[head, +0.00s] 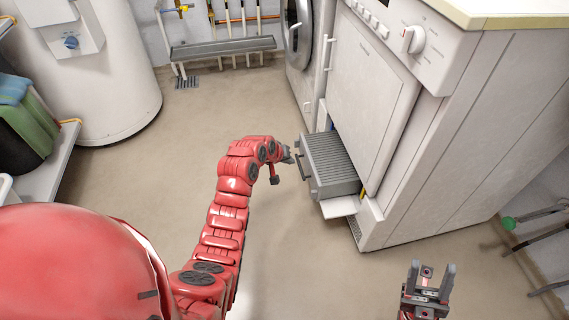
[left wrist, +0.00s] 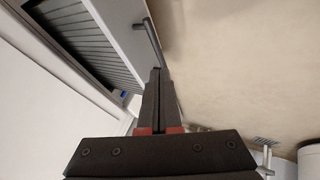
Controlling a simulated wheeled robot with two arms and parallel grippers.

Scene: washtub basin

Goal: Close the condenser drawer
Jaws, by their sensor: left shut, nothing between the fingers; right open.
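The condenser drawer (head: 327,164) is a grey ribbed unit sticking out from the lower front of the white dryer (head: 408,110). It has a dark bar handle (head: 304,167) on its left end. My left gripper (head: 292,156) is at the far end of the handle, its arm reaching in from the left. In the left wrist view the shut, empty fingers (left wrist: 157,85) point toward the end of the handle (left wrist: 153,42); I cannot tell whether they touch it. The drawer's ribs (left wrist: 85,40) also show there. My right gripper (head: 431,281) is open and empty at the lower right, away from the drawer.
An open white flap (head: 339,207) lies below the drawer's near side. A washing machine (head: 298,35) stands beyond the dryer. A white boiler (head: 105,80) and a shelf with bins (head: 28,120) are at left. The floor (head: 160,165) between is clear.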

